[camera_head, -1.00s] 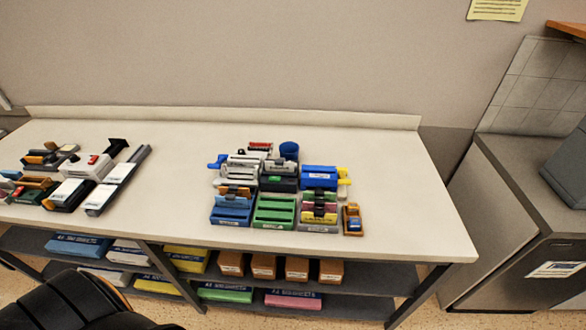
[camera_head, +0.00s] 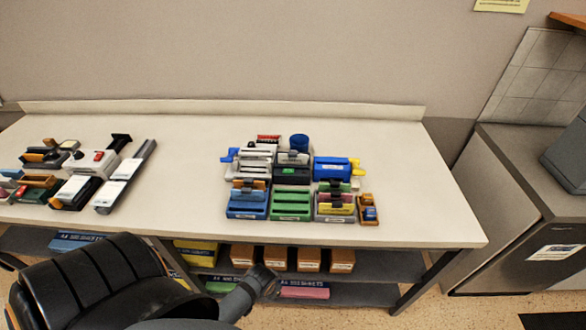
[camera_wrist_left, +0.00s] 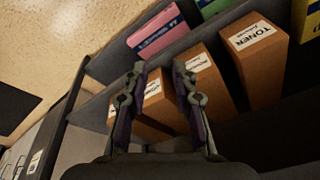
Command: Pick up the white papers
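No white paper pack shows clearly now. The part of the under-table shelves where white packs showed before is covered by the black chair. My left gripper (camera_head: 264,280) is in front of the lower shelves in the head view, near the brown toner boxes (camera_head: 309,258). In the left wrist view my left gripper (camera_wrist_left: 159,75) has its fingers apart, with nothing held between them. Brown toner boxes (camera_wrist_left: 206,82) stand just beyond the fingers. My right gripper is not in view.
The black chair (camera_head: 85,285) stands at the front left. A pink pack (camera_head: 303,292), a yellow pack (camera_head: 197,253) and a blue pack (camera_head: 74,240) lie on the shelves. The long table (camera_head: 420,200) holds sorted stationery and has clear room at its right.

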